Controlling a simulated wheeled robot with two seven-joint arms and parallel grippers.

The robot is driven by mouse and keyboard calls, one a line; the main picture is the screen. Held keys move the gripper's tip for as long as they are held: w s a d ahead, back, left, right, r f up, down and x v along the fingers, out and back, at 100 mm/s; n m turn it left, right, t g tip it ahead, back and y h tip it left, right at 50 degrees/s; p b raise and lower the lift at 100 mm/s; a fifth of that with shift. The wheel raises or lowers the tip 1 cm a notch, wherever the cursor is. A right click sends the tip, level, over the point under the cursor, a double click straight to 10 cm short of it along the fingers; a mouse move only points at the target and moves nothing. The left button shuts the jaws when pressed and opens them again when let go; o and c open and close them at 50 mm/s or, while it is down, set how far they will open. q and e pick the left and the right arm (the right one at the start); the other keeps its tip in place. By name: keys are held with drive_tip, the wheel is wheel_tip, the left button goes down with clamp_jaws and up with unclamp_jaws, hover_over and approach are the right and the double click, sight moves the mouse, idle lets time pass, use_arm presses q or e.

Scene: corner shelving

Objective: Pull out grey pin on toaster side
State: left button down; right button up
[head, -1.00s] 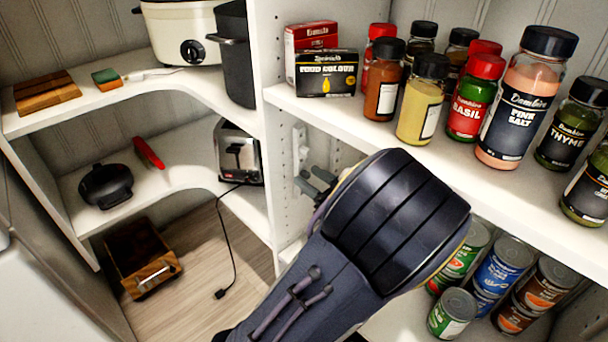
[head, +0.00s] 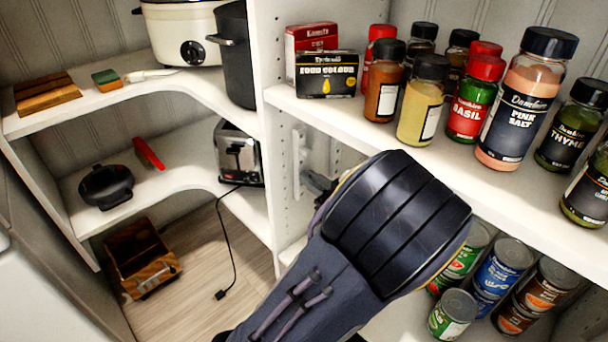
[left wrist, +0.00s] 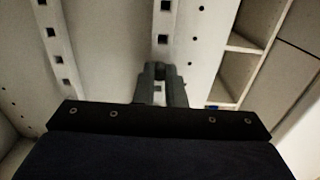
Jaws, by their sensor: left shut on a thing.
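The toaster (head: 238,155) stands on the middle corner shelf, left of the white upright panel (head: 284,150). My left gripper (head: 312,180) is at the panel with its row of holes and white bracket strip, right of the toaster. Its fingers are closed together on something small at the panel, which I take to be the grey pin; the fingers hide it. In the left wrist view the grey fingers (left wrist: 158,70) meet in front of a strip with square holes. My right gripper is not in view.
Spice jars (head: 430,95) and two boxes (head: 326,75) crowd the shelf above my left forearm. Several cans (head: 500,265) stand below right. A black cord (head: 228,245) hangs from the toaster to the floor. A wooden box (head: 150,260) sits at lower left.

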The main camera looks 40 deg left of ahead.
use_arm(q)
drive_tip(key=shift+s+d, duration=0.15)
drive_tip(key=shift+d, duration=1.35)
drive_tip(key=shift+s+d, duration=0.1)
drive_tip(key=shift+d, duration=1.35)
